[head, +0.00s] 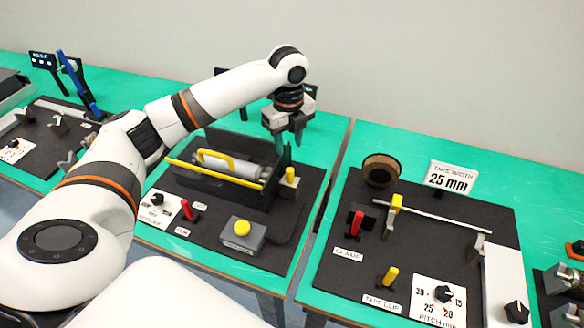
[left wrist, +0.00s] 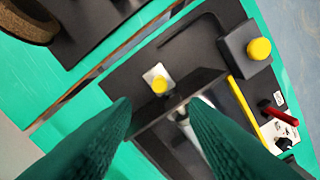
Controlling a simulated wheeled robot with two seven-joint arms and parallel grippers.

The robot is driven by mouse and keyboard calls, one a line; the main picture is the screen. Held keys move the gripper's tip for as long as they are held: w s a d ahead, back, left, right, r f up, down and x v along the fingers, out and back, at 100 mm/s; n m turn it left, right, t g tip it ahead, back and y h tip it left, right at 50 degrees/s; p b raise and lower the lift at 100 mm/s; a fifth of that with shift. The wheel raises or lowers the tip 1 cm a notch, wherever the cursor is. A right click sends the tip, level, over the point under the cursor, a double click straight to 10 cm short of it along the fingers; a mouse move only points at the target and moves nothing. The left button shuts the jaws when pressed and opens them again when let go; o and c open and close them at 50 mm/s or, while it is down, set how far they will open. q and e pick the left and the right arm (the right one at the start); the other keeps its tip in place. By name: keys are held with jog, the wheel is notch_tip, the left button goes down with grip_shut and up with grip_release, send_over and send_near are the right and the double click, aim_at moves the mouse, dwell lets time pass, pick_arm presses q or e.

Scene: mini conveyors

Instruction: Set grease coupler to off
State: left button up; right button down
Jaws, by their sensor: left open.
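I cannot read a label naming the grease coupler. On the middle station, a small yellow knob (head: 290,174) stands on a pale block at the right end of a black tray (head: 225,186). The same knob (left wrist: 160,86) shows in the left wrist view just beyond the fingers. The tray holds a grey cylinder with a yellow handle (head: 216,159). A red lever (head: 188,210) is at the front left. My left gripper (head: 287,137) is open and empty, pointing down above the back of this station; its fingers (left wrist: 158,108) frame the tray's end. My right gripper is not in view.
A grey box with a yellow button (head: 242,229) sits at the front of the middle station. A yellow bar (head: 215,174) crosses the tray's front. The right station has a clamp lever (head: 356,223), a tape clip (head: 390,277) and a pitch dial (head: 442,294).

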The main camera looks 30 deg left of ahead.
aim_at(290, 169)
pick_arm(q)
notch_tip(290, 169, down, 11)
jog(key=shift+p, duration=0.6)
jog(key=shift+c, duration=0.3)
grip_shut()
